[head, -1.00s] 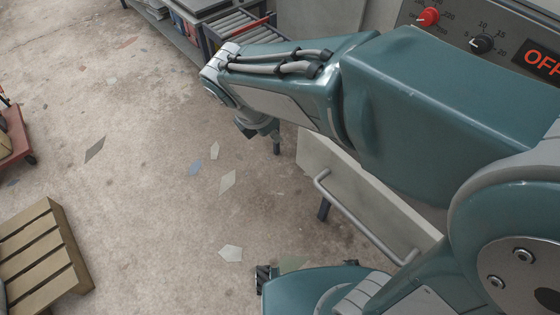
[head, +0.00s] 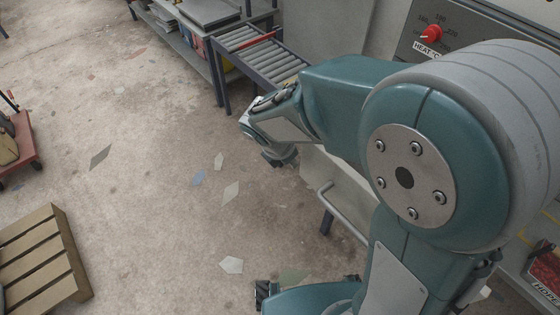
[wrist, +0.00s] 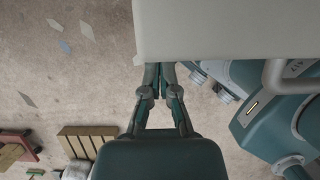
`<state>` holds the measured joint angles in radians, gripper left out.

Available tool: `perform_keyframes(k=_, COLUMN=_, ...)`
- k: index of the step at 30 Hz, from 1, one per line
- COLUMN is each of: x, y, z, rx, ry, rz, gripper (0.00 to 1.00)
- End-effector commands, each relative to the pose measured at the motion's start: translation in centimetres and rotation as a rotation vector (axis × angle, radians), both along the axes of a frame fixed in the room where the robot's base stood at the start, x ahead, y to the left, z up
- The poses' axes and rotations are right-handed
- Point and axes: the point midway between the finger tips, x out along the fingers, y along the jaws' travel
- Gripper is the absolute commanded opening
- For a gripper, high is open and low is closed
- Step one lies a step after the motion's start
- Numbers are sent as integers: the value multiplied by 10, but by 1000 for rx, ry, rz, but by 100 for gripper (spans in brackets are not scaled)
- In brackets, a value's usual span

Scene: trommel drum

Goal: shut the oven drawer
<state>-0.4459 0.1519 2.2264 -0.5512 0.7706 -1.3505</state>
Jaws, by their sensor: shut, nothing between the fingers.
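The oven drawer shows as a pale flat front (head: 348,183) with a grey bar handle (head: 343,214) in the head view. My arm covers much of it, so how far it stands out is hidden. In the wrist view the drawer front (wrist: 225,30) fills the top, with the handle (wrist: 275,78) at the right. My gripper (wrist: 158,66) is shut and empty, its tips at the panel's lower edge in that picture. Contact cannot be told. In the head view the gripper (head: 280,158) is at the far end of the drawer front, away from the handle.
The oven's control panel with a red knob (head: 432,33) is at the upper right. A roller conveyor (head: 258,55) stands beyond my gripper. A wooden pallet (head: 40,260) and a red cart (head: 20,150) are at the left. The floor between is open, with scattered flat chips.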

Motion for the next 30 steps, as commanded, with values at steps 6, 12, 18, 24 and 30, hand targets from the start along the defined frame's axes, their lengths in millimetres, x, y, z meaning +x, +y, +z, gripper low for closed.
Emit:
perform_keyframes(k=6, x=7, y=-10, z=0, rx=-1, ry=1, rz=0, gripper=0)
perform_keyframes(k=12, x=7, y=-10, z=0, rx=-1, ry=0, rz=1, gripper=0)
perform_keyframes(k=18, x=9, y=-13, z=0, rx=-1, ry=-1, rz=0, gripper=0)
perform_keyframes(k=24, x=22, y=-31, z=1, rx=0, ry=-2, rz=-4, gripper=0)
perform_keyframes(k=30, x=48, y=-68, z=0, rx=1, ry=-1, rz=-8, gripper=0)
